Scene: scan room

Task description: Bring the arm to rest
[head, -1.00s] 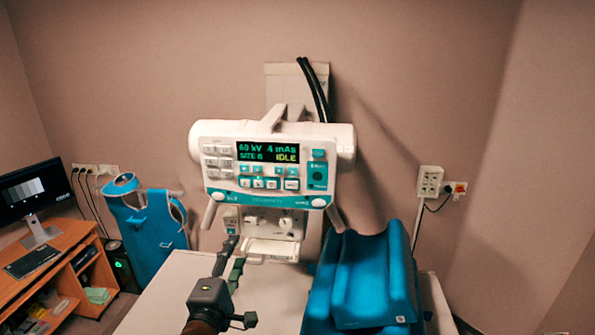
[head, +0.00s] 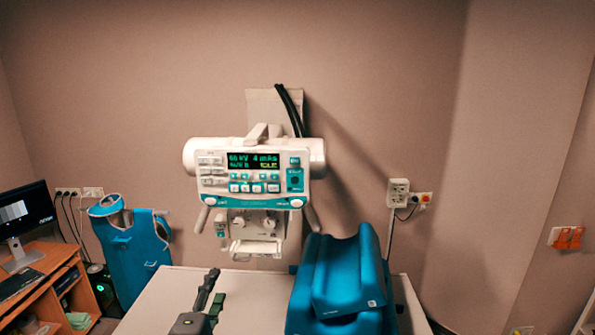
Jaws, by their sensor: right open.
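My right gripper (head: 217,284) is at the bottom of the head view, left of centre. Its dark housing is partly cut off by the lower edge. Its fingers point away from me, over the pale tabletop (head: 245,290). It is open, and nothing shows between the fingers. I cannot tell its exact height above the table. My left gripper is not in view.
Blue padded supports (head: 348,275) stand on the table, right of the gripper. The white X-ray unit (head: 254,170), display lit, is behind the table. A blue apron (head: 132,250) and wooden desk (head: 40,290) are at left. The tabletop between gripper and supports looks clear.

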